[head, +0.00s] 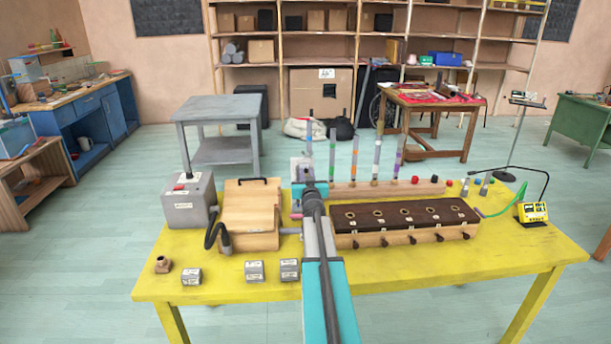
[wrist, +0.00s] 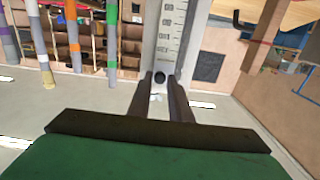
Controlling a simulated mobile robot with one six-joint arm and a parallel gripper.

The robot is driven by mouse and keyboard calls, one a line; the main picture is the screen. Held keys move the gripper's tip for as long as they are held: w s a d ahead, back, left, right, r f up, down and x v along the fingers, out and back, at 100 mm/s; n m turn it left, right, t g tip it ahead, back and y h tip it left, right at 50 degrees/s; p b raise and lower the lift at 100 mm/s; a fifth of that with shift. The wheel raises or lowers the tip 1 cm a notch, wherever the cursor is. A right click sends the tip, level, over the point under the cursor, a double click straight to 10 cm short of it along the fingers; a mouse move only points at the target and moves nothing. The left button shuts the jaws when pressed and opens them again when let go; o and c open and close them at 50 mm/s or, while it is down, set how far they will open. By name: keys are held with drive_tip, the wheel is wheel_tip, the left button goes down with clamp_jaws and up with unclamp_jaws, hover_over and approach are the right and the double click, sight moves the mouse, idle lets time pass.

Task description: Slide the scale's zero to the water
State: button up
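The scale (wrist: 174,30) is a pale strip with dark marks and figures, too small to read surely, at the top middle of the wrist view. A round dark knob (wrist: 160,78) shows at its lower end, between the tips of my gripper (wrist: 160,82). The two dark fingers stand apart, and I cannot tell whether they touch the knob. In the head view my arm hides the gripper and most of the scale's area; a pale plate (head: 301,169) shows just behind the arm's end. I cannot make out water or its level.
Several upright colour-banded tubes (head: 355,157) stand behind a dark-topped wooden block (head: 404,218) on the yellow table (head: 430,272). Left of my arm are a wooden box (head: 249,214), a grey box (head: 189,202) and small grey blocks (head: 255,271). The table's front right is clear.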

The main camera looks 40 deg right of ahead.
drive_tip(key=shift+o, duration=1.3)
drive_tip(key=shift+s+a, duration=0.1)
drive_tip(key=b+v, duration=0.1)
drive_tip(key=v, duration=1.2)
drive_tip(key=shift+s+a, duration=0.2)
drive_tip(key=shift+r, duration=0.15)
